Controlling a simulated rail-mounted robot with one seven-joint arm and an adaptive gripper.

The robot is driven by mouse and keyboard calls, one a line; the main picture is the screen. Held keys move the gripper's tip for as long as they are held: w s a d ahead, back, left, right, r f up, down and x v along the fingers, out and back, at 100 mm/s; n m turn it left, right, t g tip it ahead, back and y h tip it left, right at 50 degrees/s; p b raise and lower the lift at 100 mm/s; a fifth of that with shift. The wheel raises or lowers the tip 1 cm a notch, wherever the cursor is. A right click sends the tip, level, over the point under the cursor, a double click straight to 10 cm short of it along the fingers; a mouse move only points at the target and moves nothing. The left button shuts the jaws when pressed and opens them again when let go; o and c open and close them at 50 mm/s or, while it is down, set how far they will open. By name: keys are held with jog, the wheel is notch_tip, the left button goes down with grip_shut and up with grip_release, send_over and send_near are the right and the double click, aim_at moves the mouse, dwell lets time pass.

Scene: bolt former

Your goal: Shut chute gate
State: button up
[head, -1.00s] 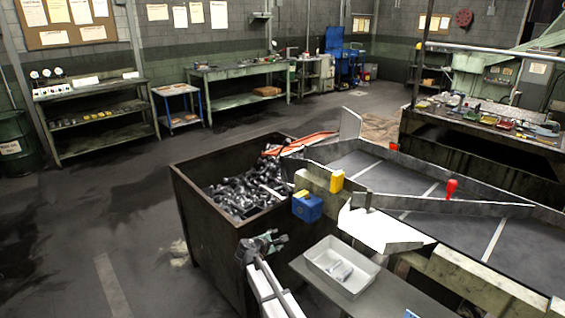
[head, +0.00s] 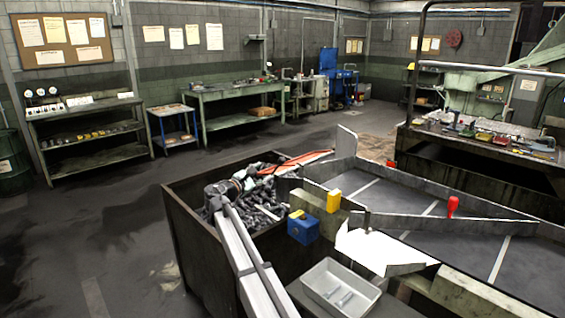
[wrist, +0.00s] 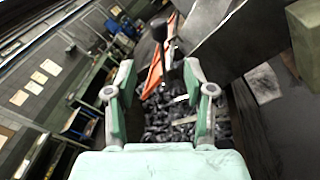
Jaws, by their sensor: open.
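The chute (head: 350,180) is a grey metal trough with raised side walls, at the right of the head view. At its far left end, by the bin, is an orange-red strip (head: 305,160), which I take to be part of the gate; I cannot tell how far the gate is open. Orange pieces (wrist: 155,70) show ahead of my gripper in the wrist view, beside a grey metal plate (wrist: 225,40). My gripper (wrist: 158,76) is open, with nothing between its fingers. In the head view my gripper (head: 235,184) is over the bin, short of the orange strip.
A dark bin (head: 195,240) holds many bolts (head: 265,205). A blue box with a yellow top (head: 303,228), a yellow block (head: 333,200) and a red knob (head: 453,206) are on the chute structure. A light tray (head: 340,290) stands in front. Open floor lies left.

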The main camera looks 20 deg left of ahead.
aim_at(279, 163)
jog(key=w+d, duration=0.1)
jog(key=w, duration=0.3)
jog(key=w+p, duration=0.1)
jog(key=w, duration=0.3)
jog(key=w+d+p, duration=0.1)
jog(key=w, duration=0.3)
jog(key=shift+w+d+f, duration=0.1)
jog(key=shift+w+d, duration=0.25)
jog(key=shift+w, duration=0.05)
grip_shut()
